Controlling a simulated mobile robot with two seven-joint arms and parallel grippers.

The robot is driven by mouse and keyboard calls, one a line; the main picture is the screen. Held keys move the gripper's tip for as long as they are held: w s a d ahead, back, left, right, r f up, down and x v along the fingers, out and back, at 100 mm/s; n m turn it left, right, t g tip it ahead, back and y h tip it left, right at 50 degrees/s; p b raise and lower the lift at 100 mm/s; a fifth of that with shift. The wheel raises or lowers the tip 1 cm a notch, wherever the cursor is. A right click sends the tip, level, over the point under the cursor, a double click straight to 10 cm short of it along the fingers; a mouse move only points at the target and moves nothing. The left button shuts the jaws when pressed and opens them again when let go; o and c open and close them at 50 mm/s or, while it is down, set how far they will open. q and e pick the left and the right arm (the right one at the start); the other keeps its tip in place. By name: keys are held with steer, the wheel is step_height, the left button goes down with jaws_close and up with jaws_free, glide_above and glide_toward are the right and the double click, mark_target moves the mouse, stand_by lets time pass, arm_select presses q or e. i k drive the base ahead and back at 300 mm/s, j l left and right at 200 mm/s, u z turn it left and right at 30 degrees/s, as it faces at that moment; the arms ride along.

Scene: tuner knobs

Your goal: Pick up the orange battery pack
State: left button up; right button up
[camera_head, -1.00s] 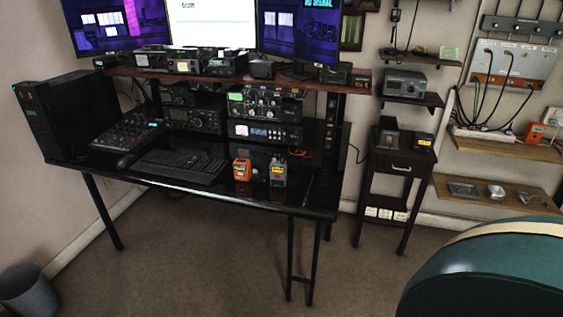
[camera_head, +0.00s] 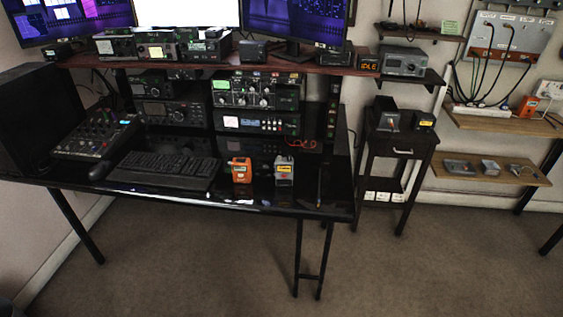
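The orange battery pack (camera_head: 240,170) stands upright near the front edge of the black desk (camera_head: 200,199), just right of the keyboard. A grey battery pack (camera_head: 284,169) with a yellow label stands a little to its right, apart from it. Another orange object (camera_head: 527,106) sits on the upper wooden shelf at the far right. Neither of my grippers shows in the head view, and nothing is seen touching the orange battery pack.
A keyboard (camera_head: 165,170), a mixer (camera_head: 97,136) and stacked radio units (camera_head: 256,121) fill the desk. A small side table (camera_head: 399,146) stands right of it. Wooden shelves (camera_head: 497,171) hang at the right wall. The carpet (camera_head: 400,270) in front is clear.

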mark_target(242, 165)
steer(key=i+j+z, duration=0.15)
steer(key=z, duration=0.15)
steer(key=i+j+z, duration=0.1)
steer(key=j+z, duration=0.25)
steer(key=i+j+z, duration=0.1)
steer(key=j+z, duration=0.2)
steer(key=j, duration=0.1)
